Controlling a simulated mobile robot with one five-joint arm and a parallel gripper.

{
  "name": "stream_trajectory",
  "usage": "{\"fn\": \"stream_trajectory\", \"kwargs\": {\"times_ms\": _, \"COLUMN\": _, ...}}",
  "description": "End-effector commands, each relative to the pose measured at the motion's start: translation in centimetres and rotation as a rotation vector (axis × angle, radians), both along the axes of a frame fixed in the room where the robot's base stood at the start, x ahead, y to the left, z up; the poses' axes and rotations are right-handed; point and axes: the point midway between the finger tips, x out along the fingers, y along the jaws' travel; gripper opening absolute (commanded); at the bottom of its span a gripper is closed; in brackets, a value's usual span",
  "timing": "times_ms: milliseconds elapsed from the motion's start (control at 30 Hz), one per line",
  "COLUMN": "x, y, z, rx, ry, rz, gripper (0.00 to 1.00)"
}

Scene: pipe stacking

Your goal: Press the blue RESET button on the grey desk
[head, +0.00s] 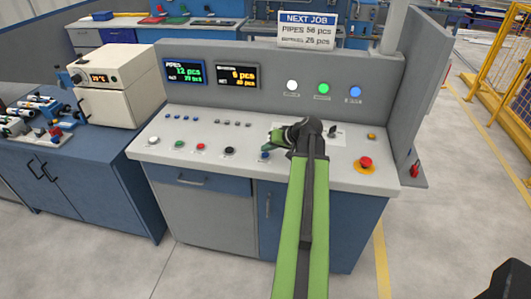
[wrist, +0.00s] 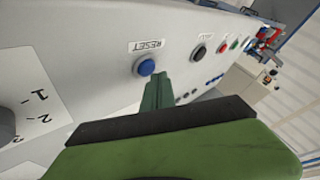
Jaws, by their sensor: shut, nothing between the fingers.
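The blue RESET button (wrist: 146,67) sits on the grey desk top (wrist: 85,80), with its RESET label beside it in the wrist view. In the head view the blue button (head: 265,155) shows near the front of the desk, just below my gripper (head: 268,147). My gripper's green fingers (wrist: 158,90) are shut and empty. In the wrist view their tips appear close to the button's edge; whether they touch it I cannot tell. The button is not covered in the wrist view.
Black (head: 229,151), red (head: 200,147) and green buttons stand in a row to the left. A red emergency button (head: 365,162) on a yellow base and a rotary switch (head: 332,131) are to the right. An upright panel (head: 265,90) with displays and lamps rises behind.

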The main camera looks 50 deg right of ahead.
Motion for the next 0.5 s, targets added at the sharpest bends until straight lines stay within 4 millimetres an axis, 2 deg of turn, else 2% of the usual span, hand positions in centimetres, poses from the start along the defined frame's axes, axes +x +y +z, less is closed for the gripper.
{"fn": "stream_trajectory", "kwargs": {"times_ms": 67, "x": 0.01, "y": 0.00, "z": 0.62, "rx": 0.000, "ry": 0.000, "rz": 0.000, "gripper": 0.00}}
{"fn": "stream_trajectory", "kwargs": {"times_ms": 367, "x": 0.03, "y": 0.00, "z": 0.52, "rx": 0.000, "ry": 0.000, "rz": 0.000, "gripper": 0.00}}
{"fn": "stream_trajectory", "kwargs": {"times_ms": 500, "x": 0.03, "y": 0.02, "z": 1.41, "rx": 0.000, "ry": 0.000, "rz": 0.000, "gripper": 0.00}}
